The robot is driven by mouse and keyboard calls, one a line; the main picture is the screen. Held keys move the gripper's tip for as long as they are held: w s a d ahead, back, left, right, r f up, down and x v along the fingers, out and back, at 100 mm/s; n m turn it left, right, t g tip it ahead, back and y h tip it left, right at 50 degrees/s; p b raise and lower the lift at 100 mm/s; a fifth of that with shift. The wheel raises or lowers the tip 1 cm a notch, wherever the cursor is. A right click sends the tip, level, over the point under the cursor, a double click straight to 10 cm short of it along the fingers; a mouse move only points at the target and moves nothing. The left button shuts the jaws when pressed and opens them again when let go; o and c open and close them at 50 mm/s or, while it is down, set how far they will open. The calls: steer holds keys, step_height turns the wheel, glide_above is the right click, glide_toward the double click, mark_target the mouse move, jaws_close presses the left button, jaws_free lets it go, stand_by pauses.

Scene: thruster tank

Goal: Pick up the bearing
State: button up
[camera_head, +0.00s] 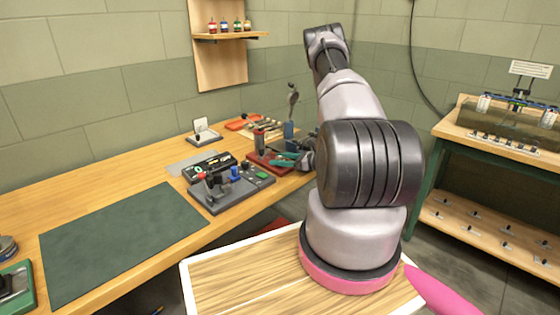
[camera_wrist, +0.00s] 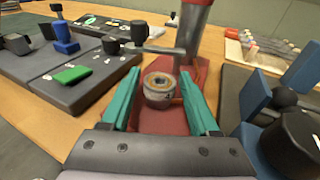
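The bearing (camera_wrist: 158,92) is a small round metallic piece with a brownish top and a dark centre. In the wrist view it sits upright on a red base (camera_wrist: 182,122), below a grey post with a crossbar. My gripper (camera_wrist: 162,80) is open, with one teal finger on each side of the bearing and visible gaps between. In the head view my gripper (camera_head: 287,160) is low over the bench beside the red base (camera_head: 258,161); the bearing cannot be made out there.
A grey fixture board (camera_head: 232,188) with small knobs and a green block lies left of the red base. A blue fixture (camera_wrist: 258,92) stands close on the right in the wrist view. A dark green mat (camera_head: 120,240) leaves clear bench at the left. A wooden-topped surface (camera_head: 235,285) is in front.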

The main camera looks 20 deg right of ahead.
mark_target(279, 157)
jaws_close()
steer(key=shift+r, duration=0.1)
step_height(279, 157, up, 10)
steer(key=shift+f, duration=0.15)
steer(key=shift+w+a, duration=0.1)
steer(key=w+a+r+m+t+h, duration=0.1)
steer(key=w+a+m+t+h, duration=0.4)
steer(key=a+m+h, duration=0.45)
steer(key=shift+n+g+h, duration=0.4)
steer(key=shift+n+h, duration=0.15)
steer(key=shift+h, duration=0.1)
steer(key=s+r, duration=0.1)
steer(key=s+a+r, duration=0.1)
steer(key=s, duration=0.1)
steer(key=s+a, duration=0.1)
steer(key=shift+s+r, duration=0.15)
steer(key=shift+r, duration=0.25)
steer(key=shift+d, duration=0.15)
